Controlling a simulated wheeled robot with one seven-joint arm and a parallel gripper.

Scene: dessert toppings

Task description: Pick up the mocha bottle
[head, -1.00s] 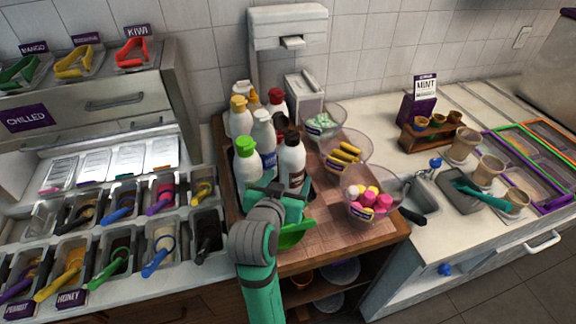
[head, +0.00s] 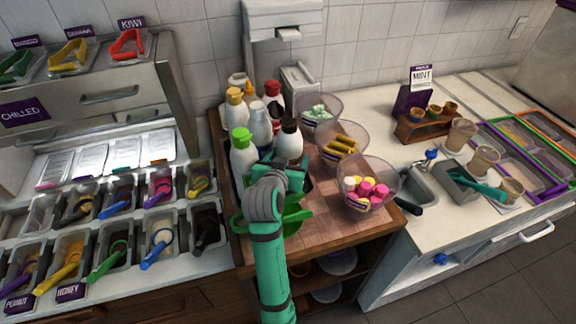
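A white bottle with a dark cap (head: 289,143) stands at the front right of a cluster of bottles. It fits the mocha bottle, but I cannot read its label. My gripper (head: 284,174) is at this bottle, on its near side, and covers its lower body. The fingers are mostly hidden by my own wrist, so I cannot tell whether they are apart or closed on the bottle.
A green-capped bottle (head: 243,158) is close on the left, with yellow-capped (head: 236,112) and red-capped (head: 272,100) bottles behind. A green object (head: 292,214) lies under my wrist. Clear bowls (head: 369,186) stand to the right. The front of the wooden top (head: 330,227) is clear.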

